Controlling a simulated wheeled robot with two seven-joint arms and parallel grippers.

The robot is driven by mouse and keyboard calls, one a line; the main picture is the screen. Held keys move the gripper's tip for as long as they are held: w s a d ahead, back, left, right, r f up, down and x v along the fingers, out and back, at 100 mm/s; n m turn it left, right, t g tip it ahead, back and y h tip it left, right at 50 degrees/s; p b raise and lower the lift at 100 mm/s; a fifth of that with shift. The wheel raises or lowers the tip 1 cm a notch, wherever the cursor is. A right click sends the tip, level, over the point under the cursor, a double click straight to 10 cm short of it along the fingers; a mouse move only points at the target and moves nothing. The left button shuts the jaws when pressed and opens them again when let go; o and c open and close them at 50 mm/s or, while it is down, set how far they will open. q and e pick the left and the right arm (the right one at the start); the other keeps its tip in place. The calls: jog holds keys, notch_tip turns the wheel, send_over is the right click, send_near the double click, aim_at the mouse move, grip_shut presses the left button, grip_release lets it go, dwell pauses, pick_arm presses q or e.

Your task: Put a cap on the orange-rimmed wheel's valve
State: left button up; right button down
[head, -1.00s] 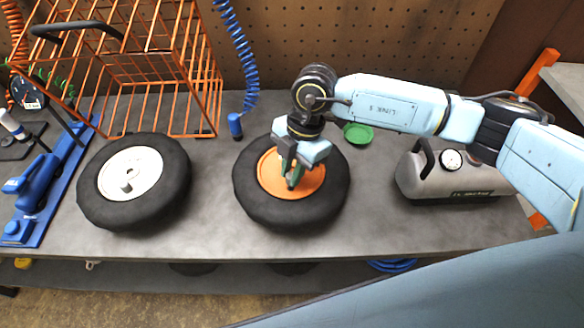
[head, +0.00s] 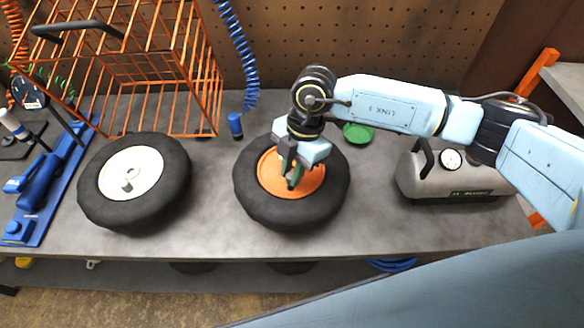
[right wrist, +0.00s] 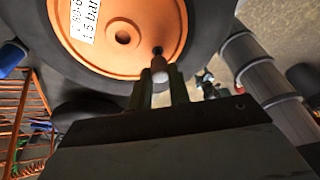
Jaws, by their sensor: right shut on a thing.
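The orange-rimmed wheel (head: 270,172) lies flat on the bench, with its black tyre around the orange rim. My right gripper (head: 291,183) points down over the near right part of that rim. The dark valve (right wrist: 157,50) shows on the orange rim right at the cap's end. I cannot tell whether the cap touches it or is seated. In the head view the gripper hides cap and valve. My left gripper is out of view.
A white-rimmed wheel (head: 115,177) lies to the left. A green dish (head: 358,133) sits behind my right arm, and a grey air tank (head: 450,174) stands to the right. An orange wire cage (head: 165,62) and a blue coiled hose (head: 241,60) are at the back.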

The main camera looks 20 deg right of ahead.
jog(key=shift+f+b, duration=0.55)
jog(key=shift+f, duration=0.55)
dwell(0.3)
jog(key=c, duration=0.9)
grip_release()
jog(key=shift+r, duration=0.15)
jog(key=shift+r+p, duration=3.4)
jog(key=shift+r, duration=0.2)
